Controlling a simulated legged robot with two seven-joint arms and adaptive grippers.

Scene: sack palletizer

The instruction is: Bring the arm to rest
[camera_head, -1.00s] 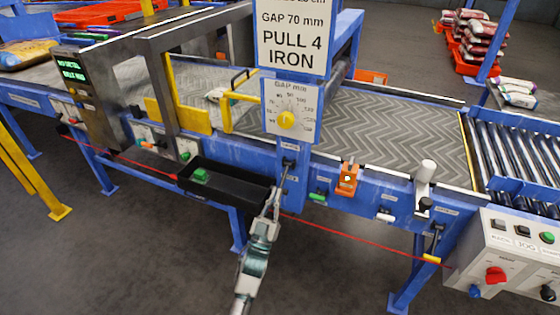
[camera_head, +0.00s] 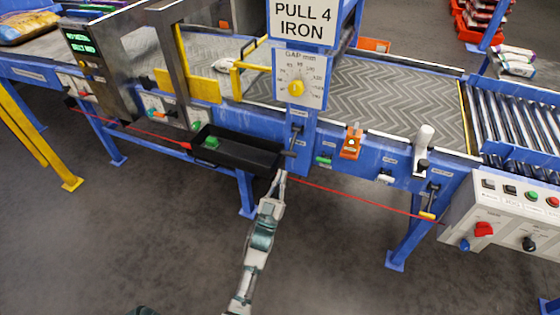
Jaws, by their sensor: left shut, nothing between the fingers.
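My left arm reaches up from the bottom of the head view. Its gripper (camera_head: 278,181) is shut and empty, in front of the conveyor's blue frame. It shows just below the right end of a black tray (camera_head: 240,152); I cannot tell whether it touches the tray. A green object (camera_head: 211,142) lies in the tray. A small teal part shows at the bottom edge and is too cut off to tell what it is. My right gripper is out of view.
The blue-framed conveyor with a patterned belt (camera_head: 385,95) crosses the view. A gap dial (camera_head: 299,80) stands above the tray. A red cord (camera_head: 350,200) runs along the front. A grey control box (camera_head: 505,215) is at right. The floor (camera_head: 330,265) in front is clear.

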